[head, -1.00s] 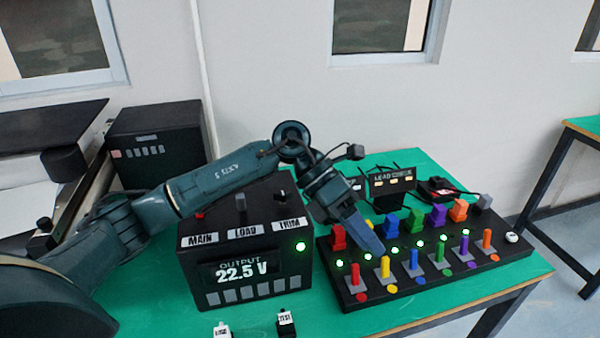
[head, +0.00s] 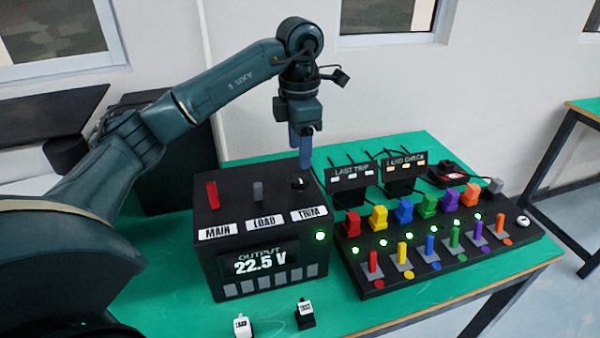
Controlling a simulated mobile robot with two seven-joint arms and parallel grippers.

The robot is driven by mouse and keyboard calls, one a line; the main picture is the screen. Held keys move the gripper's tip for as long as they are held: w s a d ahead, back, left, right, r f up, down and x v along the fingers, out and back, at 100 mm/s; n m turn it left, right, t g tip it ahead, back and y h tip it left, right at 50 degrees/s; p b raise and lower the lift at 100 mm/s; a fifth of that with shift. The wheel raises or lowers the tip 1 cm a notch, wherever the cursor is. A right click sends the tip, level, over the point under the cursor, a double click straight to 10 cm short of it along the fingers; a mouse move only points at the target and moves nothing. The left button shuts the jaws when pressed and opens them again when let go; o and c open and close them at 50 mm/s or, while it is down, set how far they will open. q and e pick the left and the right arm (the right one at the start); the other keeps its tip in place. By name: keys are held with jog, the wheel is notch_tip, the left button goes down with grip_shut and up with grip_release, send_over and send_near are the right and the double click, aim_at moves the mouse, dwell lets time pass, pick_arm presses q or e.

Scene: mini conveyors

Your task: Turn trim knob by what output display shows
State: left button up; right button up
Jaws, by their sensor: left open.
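The black power box (head: 215,262) stands on the green table. Its output display (head: 260,264) reads 22.5 V, and a green lamp (head: 320,236) glows beside it. On top are a red MAIN lever (head: 213,195), a grey LOAD lever (head: 258,192) and the small black trim knob (head: 298,183) with a white mark, behind the TRIM label (head: 309,214). My left gripper (head: 301,160) points down just above and behind the trim knob, apart from it as far as I can tell. It is open and empty. My right gripper is out of view.
A black panel (head: 430,262) with several coloured levers and lit green lamps stands right of the box. Behind it are the LAST TRIP sign (head: 350,174) and LEAD CHECK sign (head: 404,160). Two small tagged blocks (head: 304,314) lie in front.

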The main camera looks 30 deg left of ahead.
aim_at(299, 178)
pick_arm(q)
notch_tip(299, 178, down, 6)
jog(key=shift+r+p, duration=0.2)
jog(key=shift+p, duration=0.2)
jog(key=shift+f, duration=0.5)
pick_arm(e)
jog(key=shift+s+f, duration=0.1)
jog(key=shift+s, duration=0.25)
pick_arm(q)
jog(key=c, duration=1)
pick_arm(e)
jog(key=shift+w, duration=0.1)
